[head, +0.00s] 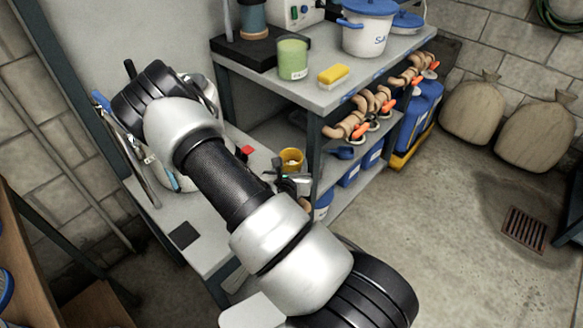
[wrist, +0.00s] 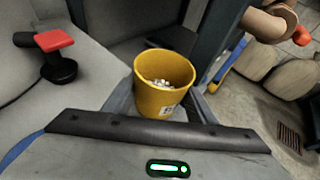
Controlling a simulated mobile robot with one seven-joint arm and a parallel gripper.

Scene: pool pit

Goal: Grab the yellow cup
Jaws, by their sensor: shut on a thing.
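The yellow cup (wrist: 160,100) is in the middle of the wrist view, with its open top up and small pale pieces inside. A pale label shows low on its side. It also shows in the head view (head: 291,155), just beyond the end of my arm. My gripper (wrist: 162,108) is shut on the cup, with one grey finger on each side of it. In the head view my gripper (head: 287,178) is small and partly hidden by my arm. I cannot tell whether the cup's base touches the bench.
A grey bench (head: 200,253) lies under my arm, with a red-topped black object (wrist: 57,55) on it. A shelf unit (head: 330,98) stands close behind the cup, holding a green tub (head: 293,60), a yellow sponge and copper pipes. Open floor (head: 440,220) lies to the right.

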